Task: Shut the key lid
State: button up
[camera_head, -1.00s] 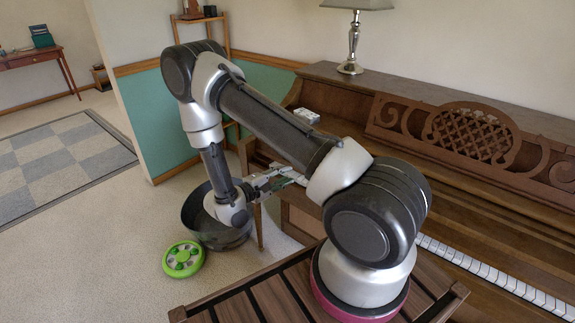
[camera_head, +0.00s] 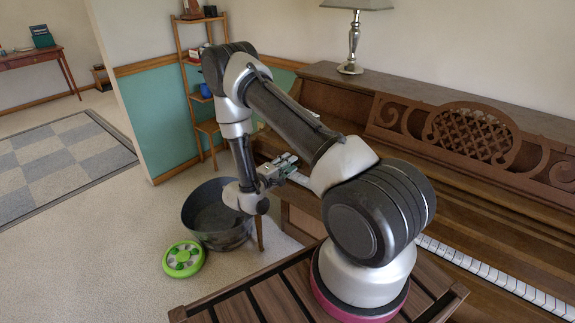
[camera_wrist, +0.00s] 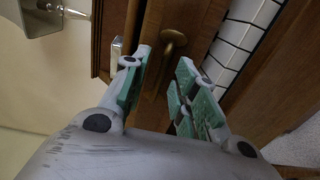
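The upright piano (camera_head: 340,98) stands at the right with its row of white keys (camera_head: 500,283) uncovered, so the key lid is open. In the wrist view a brown wooden panel, apparently the lid (camera_wrist: 197,18), carries a brass knob (camera_wrist: 172,42) beside the white keys (camera_wrist: 240,38). My gripper (camera_wrist: 165,72) is open and empty, its green-padded fingers apart. The knob shows between and just beyond the fingertips; I see no contact. In the head view my gripper (camera_head: 280,170) is at the piano's left end, and my arm hides much of the keyboard.
A dark metal tub (camera_head: 212,222) and a green round object (camera_head: 183,259) are on the floor at left. A lamp (camera_head: 352,45) stands on the piano top. A shelf (camera_head: 202,100) stands behind my arm.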

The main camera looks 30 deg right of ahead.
grip_shut()
jog(key=s+a+f, duration=0.2)
jog(key=a+f, duration=0.2)
jog(key=shift+a, duration=0.3)
jog(key=shift+c, duration=0.3)
grip_release()
jog(key=shift+w+a, duration=0.1)
jog(key=shift+o, duration=0.3)
jog(key=shift+r, duration=0.1)
